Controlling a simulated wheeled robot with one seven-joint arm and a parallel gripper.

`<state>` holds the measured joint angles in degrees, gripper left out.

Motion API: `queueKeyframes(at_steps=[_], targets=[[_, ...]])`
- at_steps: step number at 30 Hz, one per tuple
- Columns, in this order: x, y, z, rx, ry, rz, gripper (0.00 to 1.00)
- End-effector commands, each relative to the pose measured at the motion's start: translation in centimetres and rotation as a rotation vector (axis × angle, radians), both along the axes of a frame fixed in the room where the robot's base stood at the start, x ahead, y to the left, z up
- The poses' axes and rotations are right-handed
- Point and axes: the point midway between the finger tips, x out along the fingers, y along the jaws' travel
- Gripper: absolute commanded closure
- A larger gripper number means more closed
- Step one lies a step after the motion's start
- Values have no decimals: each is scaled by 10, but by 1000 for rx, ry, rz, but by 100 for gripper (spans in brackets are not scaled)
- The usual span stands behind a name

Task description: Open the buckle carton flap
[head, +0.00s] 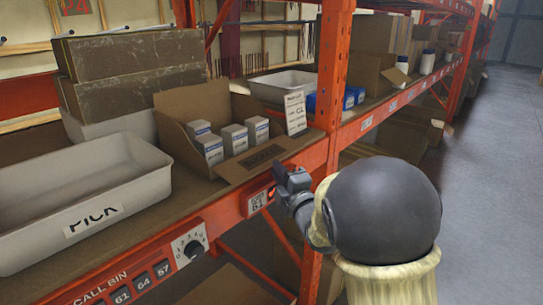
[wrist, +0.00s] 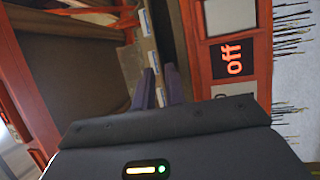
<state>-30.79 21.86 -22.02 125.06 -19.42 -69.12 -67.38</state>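A brown cardboard carton (head: 190,103) stands on the shelf with several small white-and-blue boxes (head: 234,139) inside. Its rear panel stands up, and its front flap (head: 262,158), with a dark printed label, leans outward over the shelf's front edge. My gripper (head: 290,177) is in front of the orange beam, just right of and below the flap. In the wrist view, my two fingers (wrist: 160,82) are close together with a narrow gap and nothing clearly held between them. Whether they touch the carton is not clear.
A grey PICK bin (head: 85,222) sits left of the carton. An upright white card (head: 295,112) stands at its right, near the orange rack post (head: 333,70). A lit panel reading off (wrist: 234,57) is beside my fingers. The aisle floor (head: 490,190) is clear.

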Motion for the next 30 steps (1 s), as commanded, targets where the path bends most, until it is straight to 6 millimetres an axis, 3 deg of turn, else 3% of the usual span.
queueKeyframes(at_steps=[9,19,21,30], targets=[[36,21,8,0,1,0,87],[39,23,7,1,0,0,87],[39,23,7,1,0,0,100],[39,23,7,1,0,0,100]])
